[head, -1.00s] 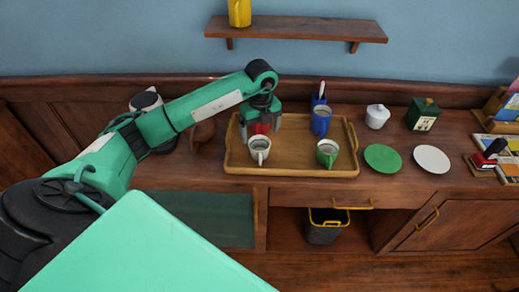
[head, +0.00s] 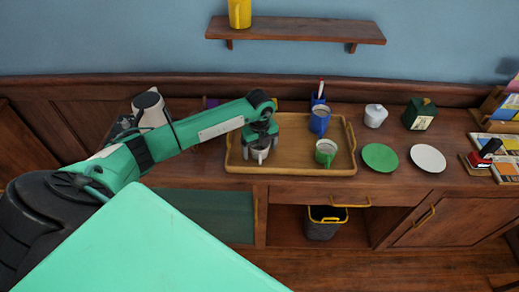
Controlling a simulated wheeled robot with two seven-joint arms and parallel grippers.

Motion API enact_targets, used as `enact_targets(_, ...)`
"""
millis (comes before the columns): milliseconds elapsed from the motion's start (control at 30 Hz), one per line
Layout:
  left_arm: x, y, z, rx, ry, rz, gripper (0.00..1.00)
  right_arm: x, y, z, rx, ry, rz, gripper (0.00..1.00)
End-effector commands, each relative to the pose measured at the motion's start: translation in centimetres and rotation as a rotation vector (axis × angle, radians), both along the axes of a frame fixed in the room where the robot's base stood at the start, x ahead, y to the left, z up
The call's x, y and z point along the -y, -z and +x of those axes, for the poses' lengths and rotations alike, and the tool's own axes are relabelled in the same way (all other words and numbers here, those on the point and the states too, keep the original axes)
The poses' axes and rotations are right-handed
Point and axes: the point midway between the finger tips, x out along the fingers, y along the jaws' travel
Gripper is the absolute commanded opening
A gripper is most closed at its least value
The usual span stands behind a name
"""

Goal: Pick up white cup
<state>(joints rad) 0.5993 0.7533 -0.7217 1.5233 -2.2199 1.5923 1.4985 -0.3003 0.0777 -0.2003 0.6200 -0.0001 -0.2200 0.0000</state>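The white cup (head: 260,155) stands on the left part of a wooden tray (head: 297,167) on the counter. My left gripper (head: 260,144) is directly over the cup, pointing down, with its fingers at the cup's two sides. The gripper hides the cup's upper part and rim. I cannot tell whether the fingers touch the cup or have shut on it. My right gripper is not in view.
On the tray are a green cup (head: 325,152) and a blue cup (head: 320,121). To the right lie a green plate (head: 380,158), a white plate (head: 428,158), a white pot (head: 375,116) and a green box (head: 419,115). A shelf (head: 297,31) hangs above.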

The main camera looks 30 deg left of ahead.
Motion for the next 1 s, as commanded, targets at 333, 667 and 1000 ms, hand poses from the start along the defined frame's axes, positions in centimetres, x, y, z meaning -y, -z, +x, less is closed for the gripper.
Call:
enact_targets(333, 0.0, -0.1, 0.0, 0.001, 0.0, -0.001, 0.38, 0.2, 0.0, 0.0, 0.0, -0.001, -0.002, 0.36)
enact_targets(667, 0.0, -1.2, 0.1, 0.002, 0.0, 0.0, 0.38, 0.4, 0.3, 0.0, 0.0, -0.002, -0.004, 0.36)
enact_targets(1000, 0.0, -7.2, 0.2, 0.007, 0.0, 0.0, 0.38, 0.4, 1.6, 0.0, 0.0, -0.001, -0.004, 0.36)
